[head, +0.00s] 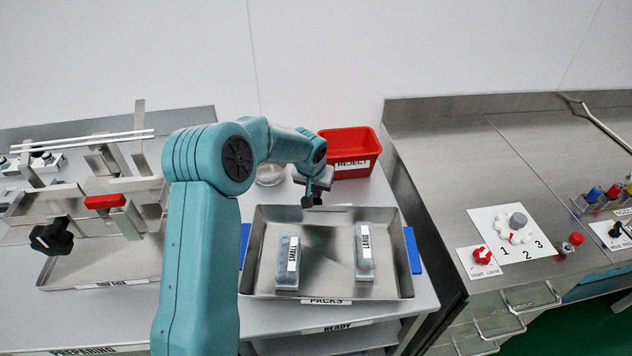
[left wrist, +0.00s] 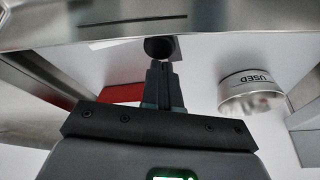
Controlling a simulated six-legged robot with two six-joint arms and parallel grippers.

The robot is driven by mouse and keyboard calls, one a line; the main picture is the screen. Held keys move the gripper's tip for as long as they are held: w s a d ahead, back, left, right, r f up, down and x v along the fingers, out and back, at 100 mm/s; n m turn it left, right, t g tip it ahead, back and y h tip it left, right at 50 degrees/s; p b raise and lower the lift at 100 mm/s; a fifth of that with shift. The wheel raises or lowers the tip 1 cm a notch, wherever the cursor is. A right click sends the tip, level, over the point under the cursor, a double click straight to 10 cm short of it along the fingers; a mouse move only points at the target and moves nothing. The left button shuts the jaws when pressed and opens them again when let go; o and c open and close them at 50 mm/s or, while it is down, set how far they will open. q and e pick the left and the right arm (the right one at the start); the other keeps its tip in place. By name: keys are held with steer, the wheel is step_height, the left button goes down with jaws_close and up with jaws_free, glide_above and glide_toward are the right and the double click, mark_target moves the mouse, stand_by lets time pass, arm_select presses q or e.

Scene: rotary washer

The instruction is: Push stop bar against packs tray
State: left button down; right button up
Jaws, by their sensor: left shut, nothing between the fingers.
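The packs tray (head: 330,293) is a shallow metal tray labelled PACKS, in the middle of the head view. It holds a SMALL pack (head: 287,265) and a LARGE pack (head: 365,252). My left gripper (head: 312,200) is shut and empty at the tray's far edge. In the left wrist view its fingertips (left wrist: 161,68) point at a round black knob (left wrist: 158,48) in front of a metal wall; I cannot tell whether they touch. I cannot make out the stop bar for certain; my arm hides part of the bench. My right gripper is not in view.
A red REJECT bin (head: 348,143) stands behind the tray. A metal cup labelled USED (left wrist: 252,92) is beside my gripper. A metal fixture with a red grip (head: 105,201) stands at left. A steel console (head: 500,150) with knobs stands at right.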

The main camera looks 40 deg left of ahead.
arm_select(q)
steer(key=b+v, duration=0.1)
steer(key=v, duration=1.5)
steer(key=s+f+m+g+y+b, duration=0.1)
steer(key=s+f+m+g+y, duration=0.3)
steer(key=m, duration=1.2)
steer(key=d+f+m+t+y+b, duration=0.25)
steer(key=d+m+t+b, duration=0.2)
steer(key=d+m, duration=0.8)
glide_toward(319, 205)
step_height(319, 205, down, 3)
steer(key=shift+s+a+f+h+b, duration=0.15)
steer(key=shift+a+f+h+b, duration=0.05)
steer(key=shift+h+b, duration=0.15)
steer(key=w+a, duration=0.1)
steer(key=a, duration=0.2)
steer(key=shift+w+f+p, duration=0.35)
steer(key=shift+w+f, duration=0.05)
steer(key=shift+w+a+f, duration=0.1)
steer(key=shift+w+a, duration=0.15)
steer(key=shift+a, duration=0.15)
